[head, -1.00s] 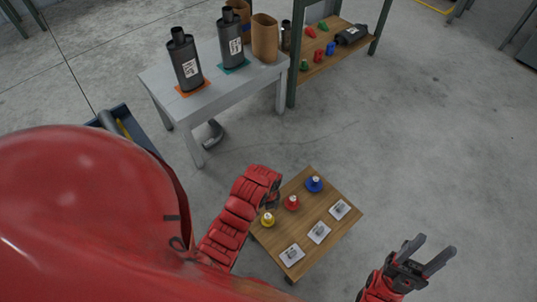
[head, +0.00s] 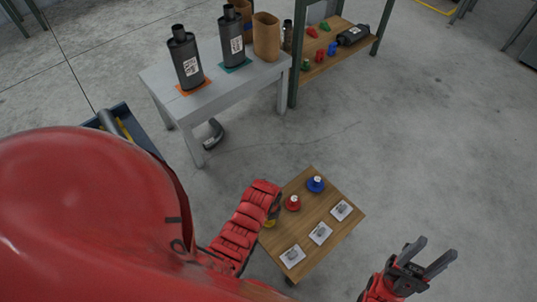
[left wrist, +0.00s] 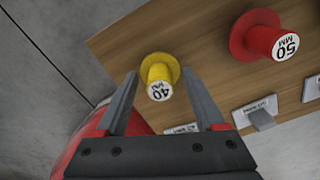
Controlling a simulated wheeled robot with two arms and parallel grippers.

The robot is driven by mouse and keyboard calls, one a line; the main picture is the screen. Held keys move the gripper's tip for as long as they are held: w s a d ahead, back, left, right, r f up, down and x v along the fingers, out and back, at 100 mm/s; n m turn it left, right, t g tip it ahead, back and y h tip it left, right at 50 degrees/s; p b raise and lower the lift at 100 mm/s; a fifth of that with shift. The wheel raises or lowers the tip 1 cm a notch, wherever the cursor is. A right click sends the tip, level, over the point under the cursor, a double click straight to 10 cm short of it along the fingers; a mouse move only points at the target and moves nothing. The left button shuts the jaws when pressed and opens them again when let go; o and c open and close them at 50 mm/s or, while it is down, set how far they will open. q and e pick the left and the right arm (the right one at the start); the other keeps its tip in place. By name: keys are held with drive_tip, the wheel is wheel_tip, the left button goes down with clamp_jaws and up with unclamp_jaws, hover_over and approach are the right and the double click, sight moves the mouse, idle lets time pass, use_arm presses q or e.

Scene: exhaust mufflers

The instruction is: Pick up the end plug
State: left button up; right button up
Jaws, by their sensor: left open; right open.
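Three flanged end plugs stand on a low wooden table (head: 296,226). The yellow plug (head: 269,223), marked 40 in the left wrist view (left wrist: 160,72), is nearest me. The red plug (head: 293,203), marked 50 MM in the left wrist view (left wrist: 262,38), is in the middle, and the blue plug (head: 316,184) is farthest. My left gripper (head: 273,208) is open above the yellow plug and partly hides it in the head view. In the wrist view its fingers lie on either side of the yellow plug. Contact cannot be told. My right gripper (head: 436,248) is open and empty, right of the table.
Several label cards, one (head: 320,233) in the middle, lie along the table's right side. A grey bench (head: 210,98) with black mufflers (head: 186,60) stands farther back, beside a shelf (head: 335,53) with coloured parts. A blue bin (head: 148,143) is at left. Floor at right is clear.

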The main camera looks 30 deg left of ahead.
use_arm(q)
clamp_jaws()
drive_tip(key=shift+r, duration=0.15)
